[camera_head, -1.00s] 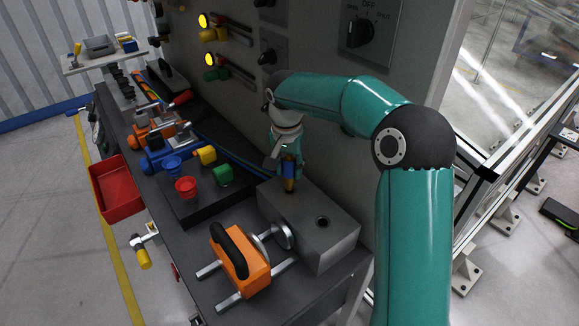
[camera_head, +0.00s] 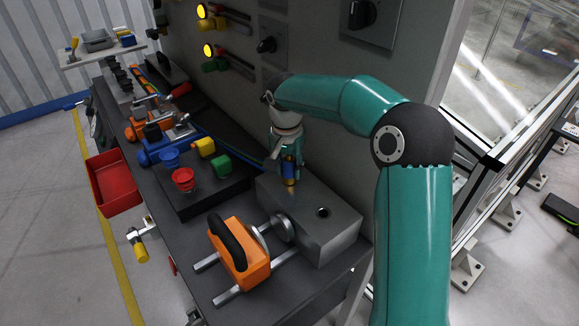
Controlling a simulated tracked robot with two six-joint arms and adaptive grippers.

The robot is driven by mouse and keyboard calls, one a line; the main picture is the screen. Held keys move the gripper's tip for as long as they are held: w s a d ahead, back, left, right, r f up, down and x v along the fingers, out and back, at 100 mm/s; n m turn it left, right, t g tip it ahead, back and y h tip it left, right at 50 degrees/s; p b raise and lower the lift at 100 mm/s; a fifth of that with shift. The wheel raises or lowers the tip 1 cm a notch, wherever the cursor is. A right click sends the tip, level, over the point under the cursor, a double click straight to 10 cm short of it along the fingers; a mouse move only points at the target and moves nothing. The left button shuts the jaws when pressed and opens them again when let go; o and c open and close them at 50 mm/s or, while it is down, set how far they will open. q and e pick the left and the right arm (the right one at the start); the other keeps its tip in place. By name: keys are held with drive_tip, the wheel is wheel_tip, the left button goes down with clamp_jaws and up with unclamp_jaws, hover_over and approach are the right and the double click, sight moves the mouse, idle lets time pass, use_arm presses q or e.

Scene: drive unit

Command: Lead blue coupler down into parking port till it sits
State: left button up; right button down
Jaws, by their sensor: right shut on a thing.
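The blue coupler (camera_head: 289,170) hangs upright below my right gripper (camera_head: 287,157), at the far left part of the grey block (camera_head: 334,228). My right gripper is shut on the coupler, and its fingers hide the upper part. The coupler's lower end is close to the block's top face; whether it touches or has entered a port there I cannot tell. One dark round hole (camera_head: 323,212) shows open in the block's top, to the right of the coupler. Any opening under the coupler is hidden. My left gripper is not in view.
An orange block with a black handle (camera_head: 235,250) stands on rails in front of the grey block. The panel wall with a rotary knob (camera_head: 361,14) rises close behind.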

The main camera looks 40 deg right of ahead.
drive_tip(key=shift+f, duration=0.1)
idle(0.3)
drive_tip(key=c, duration=0.7)
unclamp_jaws()
drive_tip(key=r, duration=0.4)
drive_tip(key=a+r, duration=0.1)
drive_tip(key=r, duration=0.6)
drive_tip(key=shift+s+a+r, duration=0.15)
drive_tip(key=shift+s+r, duration=0.2)
drive_tip(key=shift+r, duration=0.05)
